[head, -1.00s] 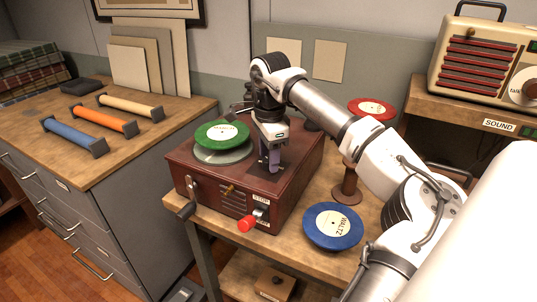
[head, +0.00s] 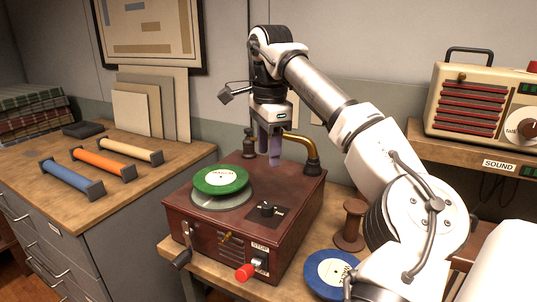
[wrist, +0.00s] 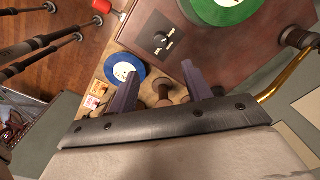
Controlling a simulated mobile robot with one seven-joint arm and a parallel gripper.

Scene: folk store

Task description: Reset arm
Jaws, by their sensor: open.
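My gripper (head: 269,158) is open and empty above the back part of the record player box (head: 285,222), in front of the brass tone arm (head: 309,152). Its two purple fingers (wrist: 157,85) are spread apart in the wrist view. A black knob plate (head: 267,210) is on the box top. A red-tipped switch (head: 245,272) beside a STOP label is on the front.
A blue record (head: 328,273) lies on the table, partly behind my arm, near a brown spool (head: 351,226). A cream radio (head: 480,100) stands on the right shelf. The left cabinet (head: 110,180) holds blue, orange and cream bars.

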